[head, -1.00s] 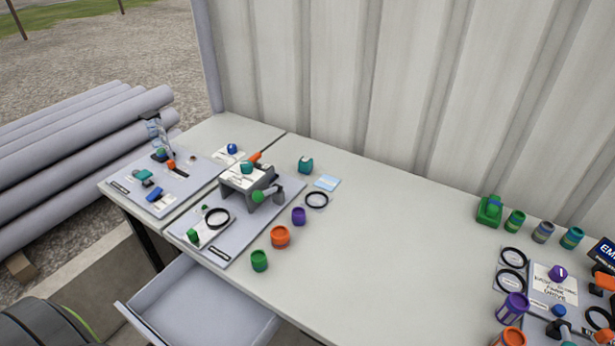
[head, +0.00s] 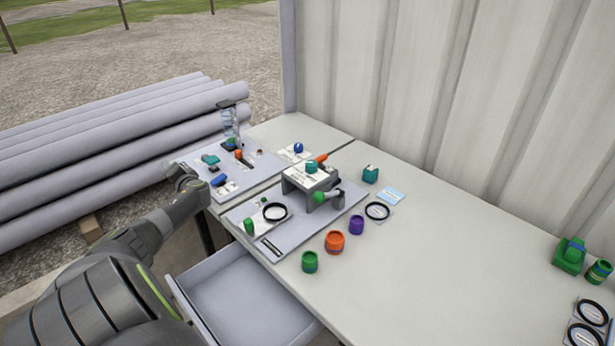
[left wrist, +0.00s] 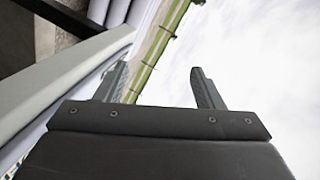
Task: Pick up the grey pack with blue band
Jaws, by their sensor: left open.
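I cannot make out a grey pack with a blue band for certain in the head view. My left gripper (left wrist: 158,82) shows in the left wrist view with its two fingers spread apart and nothing between them. It points out past a pale edge toward bright sky and a strip of grass. In the head view my left arm reaches in from the lower left to the table's left end, and the fingers cannot be made out there. My right gripper is not in view.
The white table (head: 440,265) has clear room at its middle. Left are a fixture board (head: 292,232), an orange jar (head: 334,241), a purple jar (head: 356,225) and a green jar (head: 310,261). A green block (head: 570,255) stands right. An open drawer (head: 235,290) juts out in front.

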